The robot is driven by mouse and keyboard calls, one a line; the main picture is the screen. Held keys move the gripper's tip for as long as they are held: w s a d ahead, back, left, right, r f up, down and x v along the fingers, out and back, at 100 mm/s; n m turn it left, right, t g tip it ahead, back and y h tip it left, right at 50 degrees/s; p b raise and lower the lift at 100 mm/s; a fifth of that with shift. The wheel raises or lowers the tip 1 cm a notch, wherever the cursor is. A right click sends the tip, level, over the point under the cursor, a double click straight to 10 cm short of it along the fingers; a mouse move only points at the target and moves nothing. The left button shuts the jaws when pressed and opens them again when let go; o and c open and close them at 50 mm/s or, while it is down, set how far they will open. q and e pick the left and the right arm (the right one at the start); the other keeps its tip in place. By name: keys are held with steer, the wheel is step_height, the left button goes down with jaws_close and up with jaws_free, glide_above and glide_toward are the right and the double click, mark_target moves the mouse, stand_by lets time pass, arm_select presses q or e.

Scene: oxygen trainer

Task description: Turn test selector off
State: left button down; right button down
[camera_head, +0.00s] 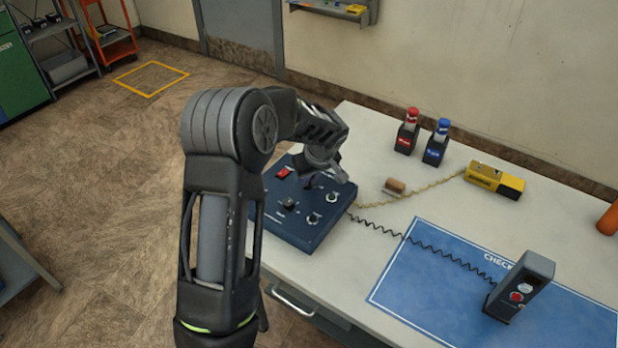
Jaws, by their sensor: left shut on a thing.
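A dark blue control panel (290,228) lies on the left part of the white table. It carries a red switch (284,172), a black knob (289,203) and small round controls (312,217) near its right side. The labels are too small to read, so I cannot tell which control is the test selector. My left gripper (318,178) points down at the back right of the panel. It is shut on a small dark control there, mostly hidden by the fingers and wrist. My right gripper is out of view.
A coiled black cord runs from the panel to a dark handheld box (519,287) on a blue mat (415,290). A yellow device (494,179), a brown block (395,187), and red (407,131) and blue (436,143) capped holders stand behind.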

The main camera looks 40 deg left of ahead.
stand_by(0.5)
arm_select(q)
steer(key=shift+f+m+t+b, duration=0.15)
steer(key=shift+m+t+b, duration=0.15)
steer(key=shift+m+b, duration=0.55)
steer(key=shift+s+a+m+t+h+b, duration=0.15)
steer(key=shift+m+t+h+b, duration=0.2)
steer(key=shift+m+b, duration=0.55)
steer(key=shift+m+h, duration=0.25)
steer(key=shift+m, duration=0.7)
steer(key=m, duration=0.1)
steer(key=m+t+h, duration=0.1)
steer(key=shift+s+a+r+m, duration=0.1)
steer(key=shift+a+r+m, duration=0.1)
steer(key=shift+m, duration=0.2)
steer(key=m+h, duration=0.1)
steer(key=m, duration=0.2)
steer(key=shift+m+h, duration=0.3)
steer(key=shift+m, duration=0.1)
